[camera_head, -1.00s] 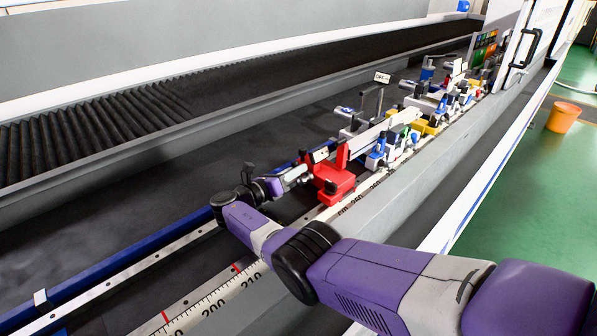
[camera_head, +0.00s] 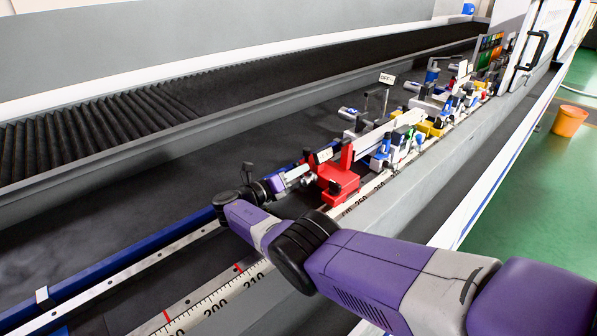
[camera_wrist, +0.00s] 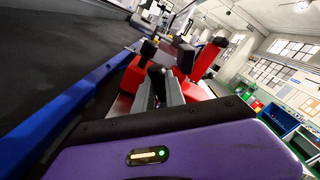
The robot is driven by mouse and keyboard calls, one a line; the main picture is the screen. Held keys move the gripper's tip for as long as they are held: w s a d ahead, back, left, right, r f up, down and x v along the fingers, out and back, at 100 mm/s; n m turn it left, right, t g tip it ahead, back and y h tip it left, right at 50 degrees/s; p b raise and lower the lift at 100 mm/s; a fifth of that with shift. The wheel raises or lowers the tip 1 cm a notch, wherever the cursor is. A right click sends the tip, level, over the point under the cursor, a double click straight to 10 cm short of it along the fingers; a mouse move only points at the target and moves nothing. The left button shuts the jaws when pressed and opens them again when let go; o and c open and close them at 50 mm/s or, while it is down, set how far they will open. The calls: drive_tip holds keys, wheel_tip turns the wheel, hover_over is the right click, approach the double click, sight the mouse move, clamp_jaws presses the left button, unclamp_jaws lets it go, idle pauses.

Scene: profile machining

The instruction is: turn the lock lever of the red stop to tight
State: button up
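The red stop (camera_head: 336,178) sits on the rail by the printed scale, in the middle of the head view. In the wrist view its red parts (camera_wrist: 206,60) show just beyond my gripper, on both sides of the fingers. My gripper (camera_head: 308,168) is close against the near left side of the stop. In the wrist view its grey fingers (camera_wrist: 160,84) reach in among dark knobs and red parts. The lock lever cannot be told apart from these dark parts. I cannot tell whether the fingers are apart or closed on something.
A long pale bar (camera_head: 375,138) runs back from the stop. Several coloured clamps and blocks (camera_head: 432,125) crowd the rail behind it. A scale strip (camera_head: 215,302) and a blue rail (camera_head: 125,251) lie in front. An orange bucket (camera_head: 569,121) stands on the green floor at right.

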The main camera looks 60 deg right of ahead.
drive_tip(key=o, duration=0.4)
drive_tip(key=shift+v, duration=3.9)
